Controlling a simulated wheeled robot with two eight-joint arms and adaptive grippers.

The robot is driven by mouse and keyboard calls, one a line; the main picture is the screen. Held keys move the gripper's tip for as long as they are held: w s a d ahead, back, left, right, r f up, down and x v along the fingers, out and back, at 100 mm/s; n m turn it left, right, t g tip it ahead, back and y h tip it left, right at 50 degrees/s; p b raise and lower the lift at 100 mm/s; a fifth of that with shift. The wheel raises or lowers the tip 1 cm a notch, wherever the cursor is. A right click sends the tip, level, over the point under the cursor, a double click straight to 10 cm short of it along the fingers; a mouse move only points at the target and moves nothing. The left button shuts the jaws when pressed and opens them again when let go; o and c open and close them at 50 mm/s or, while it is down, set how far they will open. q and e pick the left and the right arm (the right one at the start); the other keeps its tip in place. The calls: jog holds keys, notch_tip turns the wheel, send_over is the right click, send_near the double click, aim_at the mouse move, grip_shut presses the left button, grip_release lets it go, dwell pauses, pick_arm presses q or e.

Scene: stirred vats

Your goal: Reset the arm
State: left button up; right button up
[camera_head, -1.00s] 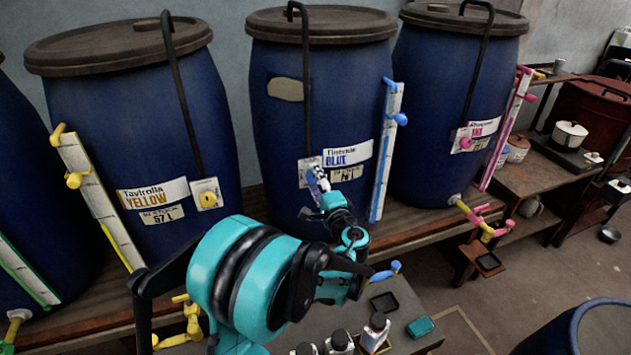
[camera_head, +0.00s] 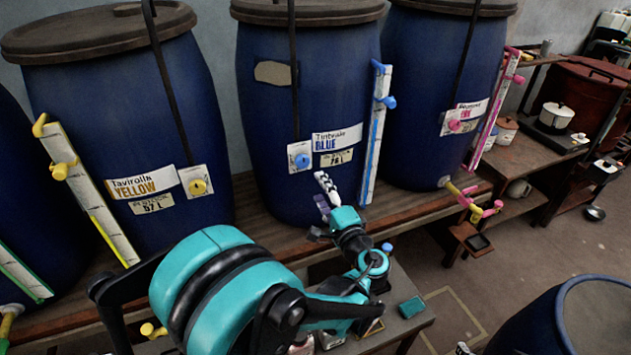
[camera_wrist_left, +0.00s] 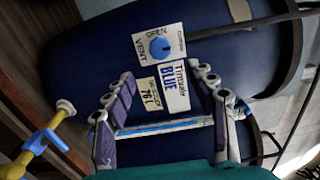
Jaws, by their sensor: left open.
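My left gripper (camera_head: 325,192) is in front of the middle blue vat (camera_head: 268,120), below its labels, open with nothing between its fingers. The left wrist view also shows the open gripper (camera_wrist_left: 163,82), its two purple-and-grey fingers spread before the vat. The blue vent knob (camera_head: 301,160) on its white plate is uncovered and apart from the fingers. It also shows in the left wrist view (camera_wrist_left: 160,47), beyond the fingertips. The label reading BLUE (camera_head: 337,138) is beside the knob. My right gripper is not in view.
A vat labelled yellow (camera_head: 130,120) stands to the left and a pink-marked vat (camera_head: 435,90) to the right. White gauge strips (camera_head: 374,135) stand beside the vats. Below is a low table (camera_head: 410,325) with a teal block (camera_head: 411,307). An open-floor area lies right.

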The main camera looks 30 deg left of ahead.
pick_arm(q)
jog(key=shift+s+d, duration=0.15)
jog(key=shift+d, duration=0.05)
dwell(0.4)
jog(key=s+f+n+g+h, duration=0.4)
jog(key=s+f+h, duration=0.2)
jog(key=s, duration=0.2)
jog(key=s+d+f+n+h, duration=0.3)
jog(key=s+d+n+h, duration=0.1)
jog(key=s+d+h, duration=0.3)
jog(key=s+d, duration=0.2)
jog(key=s, duration=0.2)
jog(key=shift+d+g+h, duration=0.3)
